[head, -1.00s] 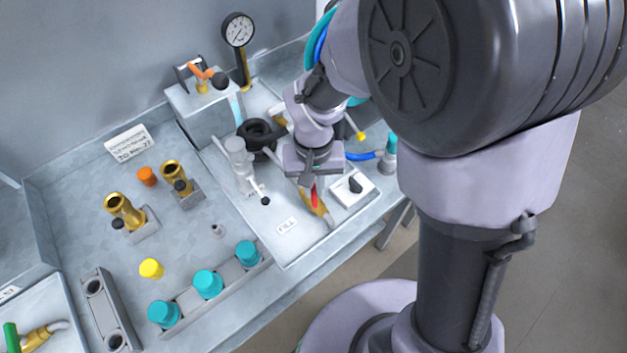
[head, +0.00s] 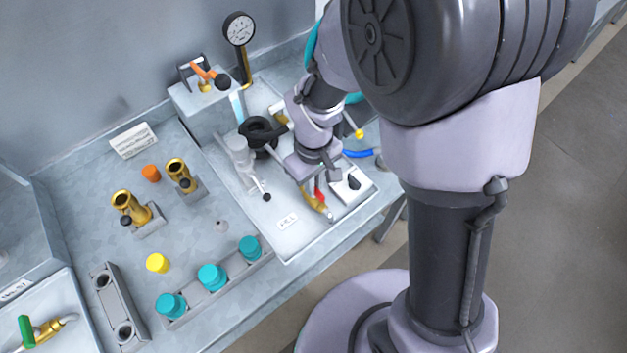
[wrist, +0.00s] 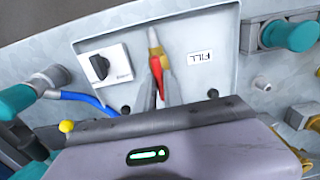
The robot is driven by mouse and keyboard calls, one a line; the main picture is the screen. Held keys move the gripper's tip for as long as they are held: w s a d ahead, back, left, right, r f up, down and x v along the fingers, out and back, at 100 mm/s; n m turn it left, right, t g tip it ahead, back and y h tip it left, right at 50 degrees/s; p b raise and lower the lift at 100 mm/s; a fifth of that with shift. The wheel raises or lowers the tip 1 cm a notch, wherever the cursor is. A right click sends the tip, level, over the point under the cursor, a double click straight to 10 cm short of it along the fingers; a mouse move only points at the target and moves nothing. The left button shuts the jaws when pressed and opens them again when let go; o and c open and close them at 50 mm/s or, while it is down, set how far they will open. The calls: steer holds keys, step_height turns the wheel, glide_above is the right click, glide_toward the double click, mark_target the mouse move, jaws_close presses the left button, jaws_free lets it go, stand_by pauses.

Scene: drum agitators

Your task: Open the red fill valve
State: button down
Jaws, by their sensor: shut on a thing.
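The red fill valve is a red lever (head: 319,194) on a brass body (head: 316,205), near the front edge of a pale panel beside the FILL label (head: 287,221). In the wrist view the red lever (wrist: 157,72) sits between the two grey fingers of my gripper (wrist: 158,88), with the brass part (wrist: 153,38) beyond it. My gripper is shut on the lever. In the head view my gripper (head: 318,184) reaches down over the valve and hides part of the lever. The lever's exact angle to the pipe is hard to tell.
A white plate with a black knob (head: 353,183) is close to the right of the valve. A clear cylinder (head: 243,158) and a black ring (head: 259,137) stand to the left and behind. Teal caps (head: 211,277) line the front bench edge. A gauge (head: 239,30) stands behind.

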stand_by(0.4)
steer(key=c, duration=1.5)
jaws_free()
steer(key=shift+o, duration=0.2)
step_height(320, 180, up, 17)
steer(key=p, duration=0.6)
steer(key=shift+r, duration=0.2)
